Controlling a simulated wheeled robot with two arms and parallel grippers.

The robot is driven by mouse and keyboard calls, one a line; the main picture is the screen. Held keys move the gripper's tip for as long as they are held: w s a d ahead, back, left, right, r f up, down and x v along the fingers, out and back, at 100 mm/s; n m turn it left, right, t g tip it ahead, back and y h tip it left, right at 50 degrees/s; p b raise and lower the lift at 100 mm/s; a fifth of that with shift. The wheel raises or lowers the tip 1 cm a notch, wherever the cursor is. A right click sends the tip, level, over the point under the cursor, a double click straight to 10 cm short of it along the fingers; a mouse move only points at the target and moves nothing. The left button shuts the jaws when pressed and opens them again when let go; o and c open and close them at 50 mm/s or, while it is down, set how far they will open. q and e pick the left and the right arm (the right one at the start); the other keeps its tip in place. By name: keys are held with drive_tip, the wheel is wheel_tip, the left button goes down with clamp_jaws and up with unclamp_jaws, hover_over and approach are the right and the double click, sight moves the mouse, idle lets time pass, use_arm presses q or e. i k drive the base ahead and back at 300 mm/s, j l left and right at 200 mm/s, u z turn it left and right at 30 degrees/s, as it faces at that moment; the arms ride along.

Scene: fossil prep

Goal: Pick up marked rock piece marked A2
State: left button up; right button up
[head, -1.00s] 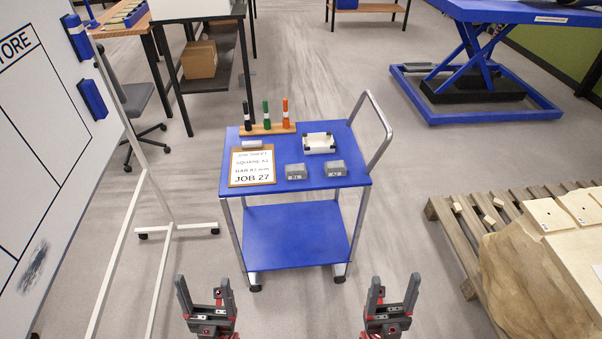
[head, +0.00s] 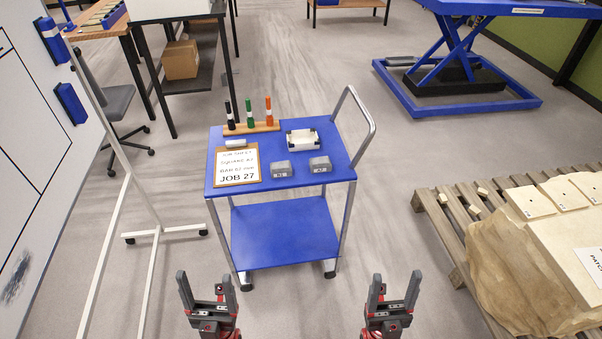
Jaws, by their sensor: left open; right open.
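Two small grey rock pieces sit on the top shelf of the blue cart (head: 230,198): a left grey piece (head: 282,169) and a right grey piece (head: 320,164). Each has a light label on its front, too small to read for certain, so I cannot tell which is A2. My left gripper (head: 207,288) is open and empty, in front of the cart at the lower left. My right gripper (head: 393,290) is open and empty at the lower right. Both are well apart from the pieces.
The cart also holds a job-sheet clipboard (head: 238,167), a white tray (head: 303,140) and a rack (head: 252,127) with three markers. A whiteboard stand (head: 125,175) is at left. A pallet (head: 440,220) with a large rock (head: 510,270) is at right. Floor before the cart is clear.

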sight(322, 164)
drive_tip(key=i+j+z, duration=0.15)
drive_tip(key=i+z, duration=0.25)
drive_tip(key=i+j+z, duration=0.25)
drive_tip(key=z, duration=0.15)
drive_tip(key=i, duration=0.15)
